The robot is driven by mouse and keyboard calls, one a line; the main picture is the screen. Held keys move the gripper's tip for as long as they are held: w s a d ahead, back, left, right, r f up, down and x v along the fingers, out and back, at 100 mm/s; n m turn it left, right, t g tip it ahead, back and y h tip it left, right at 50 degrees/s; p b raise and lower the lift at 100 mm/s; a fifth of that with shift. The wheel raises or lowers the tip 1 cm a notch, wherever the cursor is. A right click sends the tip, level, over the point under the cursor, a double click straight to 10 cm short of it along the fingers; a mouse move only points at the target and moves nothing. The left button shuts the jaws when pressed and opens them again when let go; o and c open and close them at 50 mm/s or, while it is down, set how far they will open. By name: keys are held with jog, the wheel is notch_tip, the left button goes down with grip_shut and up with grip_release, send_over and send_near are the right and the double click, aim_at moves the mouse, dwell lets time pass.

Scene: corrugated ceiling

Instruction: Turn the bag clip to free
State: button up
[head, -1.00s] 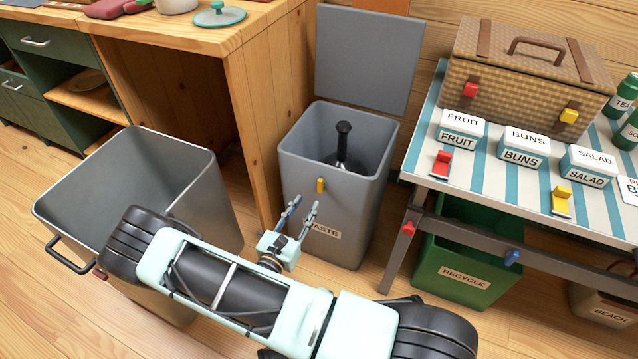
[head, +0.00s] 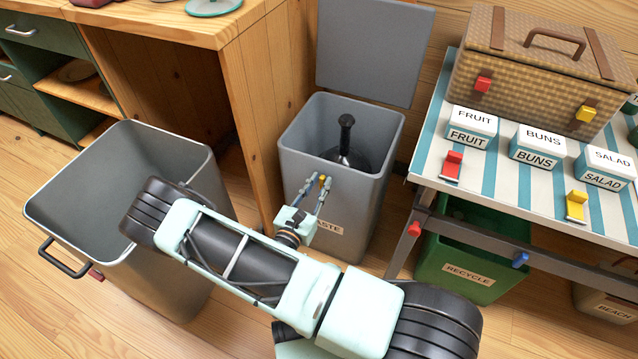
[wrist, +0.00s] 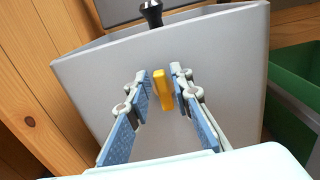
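A yellow clip (wrist: 162,92) stands roughly upright on the front wall of the grey waste bin (head: 353,215). In the head view the clip (head: 323,181) is partly hidden by my fingers. My gripper (wrist: 160,80) is open, with one blue-padded finger on each side of the clip. A narrow gap shows on both sides of it in the wrist view. In the head view my gripper (head: 319,183) reaches up to the bin's front from below.
The waste bin's lid (head: 375,50) is raised, and a black-handled thing (head: 346,135) stands inside. An open metal bin (head: 50,200) is at left. A striped table (head: 425,160) with labelled boxes and a basket (head: 510,75) is at right, above a green recycle bin (head: 450,285).

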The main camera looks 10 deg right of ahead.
grip_shut()
jog(key=shift+n, duration=0.3)
jog(key=n, duration=0.3)
jog(key=shift+w+a+p, duration=0.25)
jog(key=shift+a+p, duration=0.1)
jog(key=n, duration=0.5)
jog(key=shift+w+a+f, duration=0.2)
jog(key=shift+a+f, duration=0.05)
jog(key=n, duration=0.3)
jog(key=f+n, duration=0.1)
jog(key=n, duration=0.5)
jog(key=shift+w+a+f, duration=0.2)
jog(key=shift+a+f, duration=0.05)
jog(key=shift+n, duration=0.3)
